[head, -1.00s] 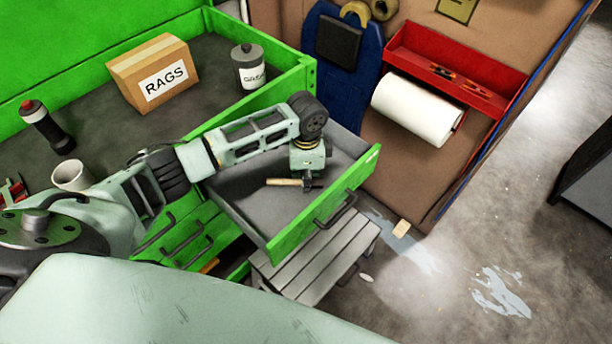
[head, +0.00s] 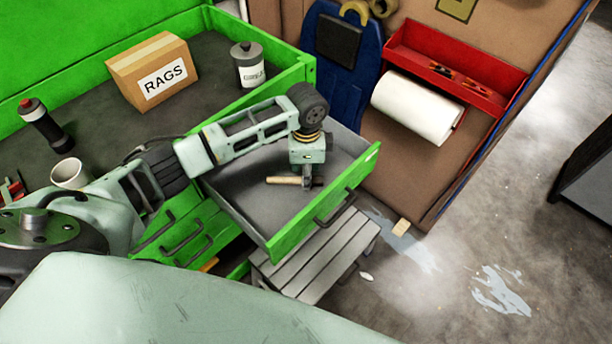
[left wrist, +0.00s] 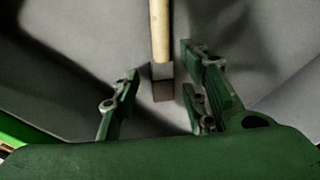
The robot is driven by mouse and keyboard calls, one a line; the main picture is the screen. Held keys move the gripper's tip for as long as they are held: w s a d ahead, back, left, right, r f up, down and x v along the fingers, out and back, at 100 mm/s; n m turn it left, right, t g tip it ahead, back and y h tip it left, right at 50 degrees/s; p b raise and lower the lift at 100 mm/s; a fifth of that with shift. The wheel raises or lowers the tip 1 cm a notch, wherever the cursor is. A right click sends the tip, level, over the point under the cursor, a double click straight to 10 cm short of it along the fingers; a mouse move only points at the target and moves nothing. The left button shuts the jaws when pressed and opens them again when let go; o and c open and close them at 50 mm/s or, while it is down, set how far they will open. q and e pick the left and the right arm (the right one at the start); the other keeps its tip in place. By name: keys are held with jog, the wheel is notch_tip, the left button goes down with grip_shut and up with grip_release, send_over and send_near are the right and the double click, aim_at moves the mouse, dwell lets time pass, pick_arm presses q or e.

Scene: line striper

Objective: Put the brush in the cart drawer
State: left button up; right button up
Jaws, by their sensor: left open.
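The brush (head: 284,181) lies in the open cart drawer (head: 246,216), its light wooden handle pointing left in the head view. In the left wrist view, the brush handle (left wrist: 159,30) runs down to a metal band and a dark end between the fingers. My left gripper (head: 308,181) is inside the drawer over the brush's dark end, pointing down. In the left wrist view, the left gripper (left wrist: 162,90) is open, with gaps between its fingers and the brush. The head view hides most of the brush's dark end. My right gripper is not in view.
The green drawer front (head: 325,207) has a dark handle. A grey step stool (head: 310,262) stands beneath it.

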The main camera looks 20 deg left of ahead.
pick_arm(q)
notch_tip(320, 180, up, 10)
jog(key=b, duration=0.1)
jog(key=shift+r, duration=0.2)
jog(key=shift+c, duration=0.2)
dwell(1.0)
